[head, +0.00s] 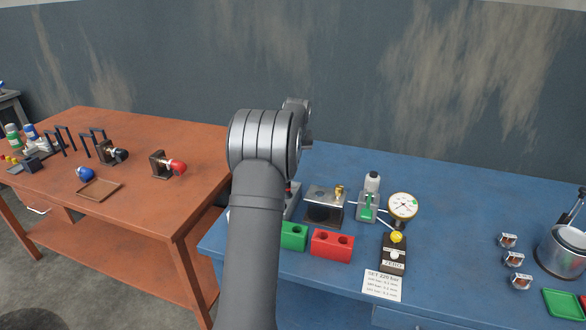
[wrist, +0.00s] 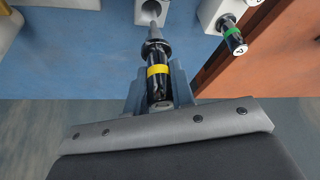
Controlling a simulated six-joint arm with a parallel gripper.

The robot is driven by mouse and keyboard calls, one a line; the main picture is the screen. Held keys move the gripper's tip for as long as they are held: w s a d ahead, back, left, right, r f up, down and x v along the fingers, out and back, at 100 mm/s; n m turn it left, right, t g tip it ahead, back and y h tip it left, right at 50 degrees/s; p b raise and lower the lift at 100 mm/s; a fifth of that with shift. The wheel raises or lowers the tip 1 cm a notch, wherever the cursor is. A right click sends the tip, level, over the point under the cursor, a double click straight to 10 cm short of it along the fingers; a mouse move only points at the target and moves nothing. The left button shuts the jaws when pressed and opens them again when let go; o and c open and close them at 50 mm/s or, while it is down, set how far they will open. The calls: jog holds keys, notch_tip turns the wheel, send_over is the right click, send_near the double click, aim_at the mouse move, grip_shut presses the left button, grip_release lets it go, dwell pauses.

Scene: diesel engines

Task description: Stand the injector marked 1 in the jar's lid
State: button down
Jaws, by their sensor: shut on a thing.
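In the wrist view my gripper (wrist: 158,88) is shut on a dark injector with a yellow band (wrist: 158,70). The injector's narrow metal tip points away from me, towards a pale block with a round hole (wrist: 151,12); I cannot tell whether they touch. The number on the held injector is not readable. A second dark injector, with a green band (wrist: 232,34), sits tilted at another pale block (wrist: 210,14); its end mark is too small to read surely. In the head view my arm hides my gripper and both injectors. I cannot make out the jar's lid surely.
The blue bench (head: 460,190) carries a green block (head: 293,236), a red block (head: 331,243), a dial gauge (head: 402,206), and a steel vessel (head: 562,252) at far right. A green tray (head: 563,303) lies in front of it. A brown workbench (head: 140,210) stands left.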

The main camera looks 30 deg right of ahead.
jog(key=s+d+r+m+g+h, duration=0.1)
jog(key=s+d+r+m, duration=0.15)
jog(key=s, duration=0.35)
jog(key=s+d+r+m+h, duration=0.1)
jog(key=s+d+r+m, duration=0.1)
jog(key=s+m, duration=0.25)
jog(key=shift+n, duration=0.5)
jog(key=shift+s+a+f, duration=0.1)
jog(key=shift+s+f, duration=0.1)
jog(key=shift+f, duration=2.15)
jog(key=shift+s+f, duration=0.2)
jog(key=shift+f, duration=2.15)
jog(key=shift+f, duration=0.1)
jog(key=c, duration=0.8)
grip_release()
jog(key=shift+c, duration=0.2)
